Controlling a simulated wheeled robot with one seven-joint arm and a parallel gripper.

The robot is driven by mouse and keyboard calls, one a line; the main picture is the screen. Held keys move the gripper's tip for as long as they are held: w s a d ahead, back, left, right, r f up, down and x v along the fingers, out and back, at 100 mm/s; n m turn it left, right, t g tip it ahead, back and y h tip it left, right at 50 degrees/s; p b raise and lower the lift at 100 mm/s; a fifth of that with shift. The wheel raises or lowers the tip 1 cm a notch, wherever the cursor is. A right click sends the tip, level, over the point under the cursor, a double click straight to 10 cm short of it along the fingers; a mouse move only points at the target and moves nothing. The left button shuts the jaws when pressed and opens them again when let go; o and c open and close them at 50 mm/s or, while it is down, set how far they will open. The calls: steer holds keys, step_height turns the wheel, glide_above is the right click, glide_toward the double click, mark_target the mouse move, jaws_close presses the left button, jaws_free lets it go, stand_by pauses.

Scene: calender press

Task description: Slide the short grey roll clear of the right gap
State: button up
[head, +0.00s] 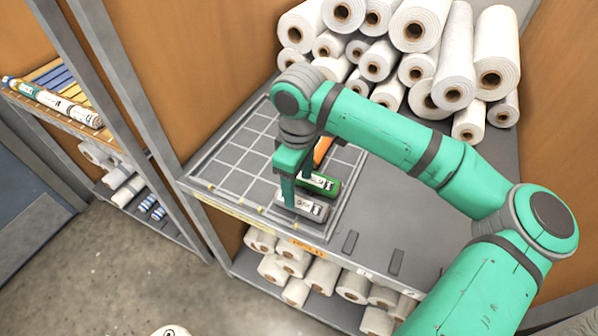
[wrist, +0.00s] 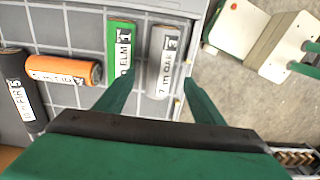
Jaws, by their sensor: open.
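The short grey roll (head: 308,209) lies at the front right corner of the gridded tray (head: 228,155), next to the green roll (head: 327,187). My gripper (head: 296,186) is open above the grey roll. In the wrist view its fingers (wrist: 159,78) show on either side of the grey roll, the left one near the green roll. I cannot tell whether they touch it. I cannot make out which space is the right gap.
An orange roll (wrist: 63,70) and a black roll (wrist: 16,85) lie further left in the wrist view. Two dark flat bars (head: 350,242) lie on the shelf right of the tray. White rolls (head: 415,30) are piled at the back. The shelf's middle right is clear.

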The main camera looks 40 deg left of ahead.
mark_target(298, 197)
steer(key=shift+f, duration=3.1)
steer(key=shift+c, duration=0.4)
steer(key=c, duration=1.1)
steer(key=shift+s+a+r, duration=0.1)
steer(key=shift+s+a, duration=0.3)
steer(key=shift+a, duration=1.2)
steer(key=shift+s+a+f, duration=0.1)
steer(key=shift+s+a, duration=0.3)
steer(key=shift+a, duration=1.25)
steer(key=shift+s+a+r, duration=0.1)
steer(key=shift+s+a, duration=0.3)
steer(key=shift+a, duration=1.2)
steer(key=shift+a, duration=0.1)
steer(key=shift+s+a, duration=0.25)
steer(key=shift+a, duration=0.7)
steer(key=shift+s+a, duration=0.2)
steer(key=shift+a, duration=0.75)
steer(key=shift+s+a, duration=0.25)
steer(key=shift+a, duration=0.7)
steer(key=o, duration=1.1)
